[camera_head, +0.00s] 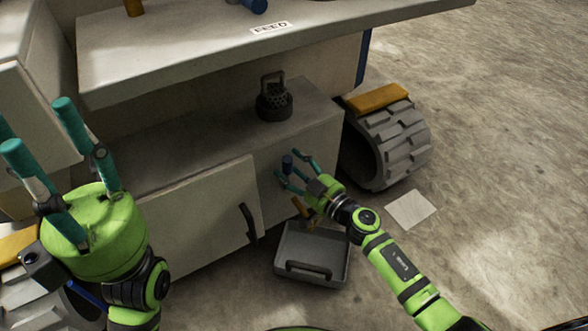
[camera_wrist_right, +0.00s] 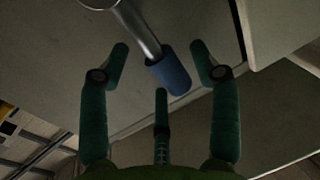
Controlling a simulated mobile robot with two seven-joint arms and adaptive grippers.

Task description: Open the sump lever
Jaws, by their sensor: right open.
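A lever with a blue grip (camera_head: 287,165) sticks out from the front of the low cabinet; I take it as the sump lever, though no label on it is readable. In the right wrist view its blue grip (camera_wrist_right: 170,74) sits at the end of a metal stem. My right gripper (camera_head: 288,164) is open, its fingers spread around the blue grip; the right wrist view shows the grip between the fingertips (camera_wrist_right: 160,68), with gaps visible. My left gripper (camera_head: 38,130) is open and empty at the left, fingers pointing up, away from the lever.
An orange handle (camera_head: 301,208) is just below my right gripper, above a grey open tray (camera_head: 312,252) on the floor. A cabinet door with a black handle (camera_head: 248,222) is to the left. A black perforated object (camera_head: 273,104) stands on the ledge. A tracked wheel (camera_head: 395,145) is right.

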